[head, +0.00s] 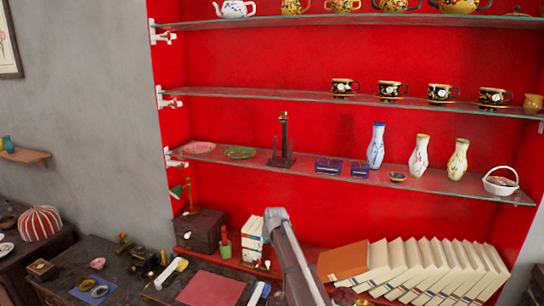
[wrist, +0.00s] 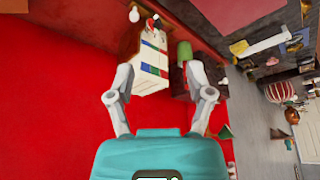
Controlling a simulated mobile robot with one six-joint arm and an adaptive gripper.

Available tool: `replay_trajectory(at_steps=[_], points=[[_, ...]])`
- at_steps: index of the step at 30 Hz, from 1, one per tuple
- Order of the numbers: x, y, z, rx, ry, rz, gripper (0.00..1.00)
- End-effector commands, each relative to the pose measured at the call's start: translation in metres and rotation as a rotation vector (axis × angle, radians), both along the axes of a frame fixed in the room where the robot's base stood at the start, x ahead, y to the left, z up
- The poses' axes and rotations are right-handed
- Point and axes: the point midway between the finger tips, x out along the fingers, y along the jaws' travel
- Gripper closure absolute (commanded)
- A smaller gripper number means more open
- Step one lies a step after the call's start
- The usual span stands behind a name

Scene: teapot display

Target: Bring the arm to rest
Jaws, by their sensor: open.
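My gripper (wrist: 157,78) shows in the wrist view with its two grey fingers spread wide apart. Nothing is between the fingers except the view of the scene beyond. The wrist view is tilted, with the red wall (wrist: 50,100) filling its left side. A group of white books with coloured bands (wrist: 152,66) appears beyond the gap between the fingers. In the head view, part of my grey arm rises from the bottom edge in front of the lower shelf. My gripper cannot be made out there.
Glass shelves (head: 340,97) hold teapots, cups and vases (head: 376,146). White books (head: 252,238) stand left of my arm, beside a green pot (head: 225,249). Leaning books (head: 420,268) line the lower right. A dark desk (head: 70,262) with a red mat (head: 212,289) and small items is lower left.

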Motion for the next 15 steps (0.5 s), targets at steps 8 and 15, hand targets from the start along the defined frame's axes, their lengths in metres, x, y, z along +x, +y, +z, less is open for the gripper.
replay_trajectory(at_steps=[8, 15], points=[[-0.020, -0.016, -0.016, -0.005, 0.021, -0.024, 0.33], [-0.045, -0.033, -0.036, -0.011, 0.050, -0.052, 0.33]])
